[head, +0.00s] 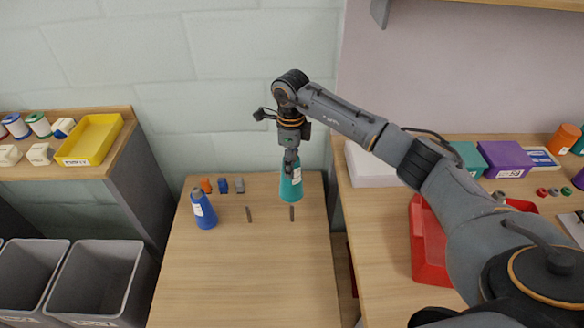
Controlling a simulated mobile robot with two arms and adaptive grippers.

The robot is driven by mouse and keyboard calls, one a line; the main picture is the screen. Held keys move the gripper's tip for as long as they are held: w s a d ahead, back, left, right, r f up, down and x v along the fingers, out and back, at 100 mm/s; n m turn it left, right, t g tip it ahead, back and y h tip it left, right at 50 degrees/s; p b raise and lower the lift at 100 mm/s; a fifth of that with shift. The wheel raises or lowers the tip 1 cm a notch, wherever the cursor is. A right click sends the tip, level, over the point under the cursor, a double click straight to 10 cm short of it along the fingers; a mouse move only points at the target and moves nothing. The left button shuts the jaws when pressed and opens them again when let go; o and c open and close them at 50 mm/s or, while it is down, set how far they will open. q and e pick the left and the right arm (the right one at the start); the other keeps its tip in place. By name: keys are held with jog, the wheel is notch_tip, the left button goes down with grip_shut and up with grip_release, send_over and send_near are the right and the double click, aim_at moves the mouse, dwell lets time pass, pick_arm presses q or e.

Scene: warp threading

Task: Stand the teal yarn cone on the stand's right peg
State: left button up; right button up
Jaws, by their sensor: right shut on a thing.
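The teal yarn cone (292,190) hangs upright, narrow end up, from my right gripper (291,163), which is shut on its top. The cone is above the stand's right peg (292,214). The lower part of that peg shows under the cone; whether the peg's tip is inside the cone I cannot tell. The stand (245,275) has a light wooden top. Another dark peg (249,214) stands bare to the left. My left gripper is not in view.
A blue cone (205,213) stands at the stand's left. Small orange, blue and grey pieces (222,185) sit behind it. A table with a red bin (428,255) is at the right. Grey bins (95,280) and a shelf with a yellow tray (90,140) are at the left. The stand's front is clear.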

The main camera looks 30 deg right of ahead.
pick_arm(q)
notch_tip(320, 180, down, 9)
jog(key=b, duration=0.8)
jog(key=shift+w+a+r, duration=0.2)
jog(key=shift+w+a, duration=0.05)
pick_arm(e)
jog(key=shift+m, duration=0.4)
jog(key=shift+w+d+f, duration=0.1)
jog(key=shift+d+f, duration=0.05)
jog(key=shift+f, duration=6.15)
pick_arm(q)
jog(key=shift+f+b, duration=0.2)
jog(key=shift+b, duration=0.25)
pick_arm(e)
jog(key=shift+f, duration=0.25)
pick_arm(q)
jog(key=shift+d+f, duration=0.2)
pick_arm(e)
jog(key=shift+f, duration=0.25)
jog(key=shift+f+b, duration=0.2)
jog(key=shift+b, duration=0.15)
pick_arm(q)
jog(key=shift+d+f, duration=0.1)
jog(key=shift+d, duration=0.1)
